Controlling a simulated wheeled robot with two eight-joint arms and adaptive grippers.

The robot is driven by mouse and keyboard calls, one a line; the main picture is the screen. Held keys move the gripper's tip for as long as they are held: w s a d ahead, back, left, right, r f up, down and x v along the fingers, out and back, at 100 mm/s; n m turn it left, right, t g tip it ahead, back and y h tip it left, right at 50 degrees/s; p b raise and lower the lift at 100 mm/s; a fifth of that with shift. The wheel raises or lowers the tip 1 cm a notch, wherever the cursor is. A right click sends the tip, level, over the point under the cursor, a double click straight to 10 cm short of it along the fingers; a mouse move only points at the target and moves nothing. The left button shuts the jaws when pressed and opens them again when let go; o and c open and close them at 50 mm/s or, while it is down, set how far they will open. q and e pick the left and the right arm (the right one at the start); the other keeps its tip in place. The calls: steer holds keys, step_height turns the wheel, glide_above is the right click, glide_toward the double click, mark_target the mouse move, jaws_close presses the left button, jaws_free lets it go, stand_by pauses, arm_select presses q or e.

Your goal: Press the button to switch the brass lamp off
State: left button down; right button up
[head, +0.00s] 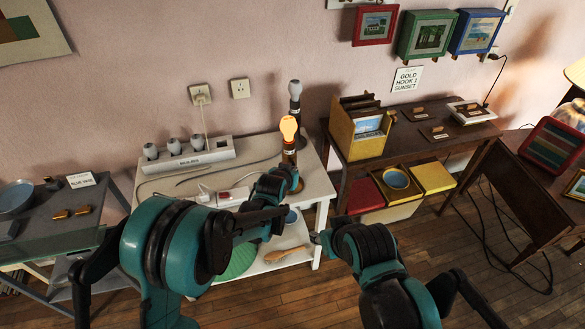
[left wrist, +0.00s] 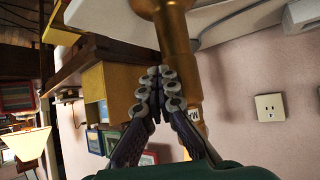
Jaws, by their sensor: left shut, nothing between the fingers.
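The brass lamp (head: 289,157) stands near the right end of the white table, its bulb (head: 288,128) glowing orange. In the left wrist view a brass post (left wrist: 176,28) with a small label crosses behind my fingers. My left gripper (head: 286,177) is at the lamp's lower part, partly hidden by its own arm; it is shut and empty. In the left wrist view its closed fingers (left wrist: 158,92) overlap the post; I cannot tell whether they touch it. I cannot make out the button. My right arm reaches in from the lower right; its gripper's state is unclear (head: 318,238).
An unlit lamp (head: 295,98) stands just behind the lit one. A grey holder (head: 188,158) with several bulbs and a power strip with a red switch (head: 230,196) share the white table (head: 318,183). A brown desk (head: 425,150) stands to the right.

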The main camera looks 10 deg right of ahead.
arm_select(q)
steer(key=shift+s, duration=1.1)
steer(key=shift+s, duration=0.1)
steer(key=s+b, duration=0.1)
steer(key=s, duration=0.3)
steer(key=shift+s+d, duration=0.1)
steer(key=shift+s, duration=0.3)
stand_by(1.4)
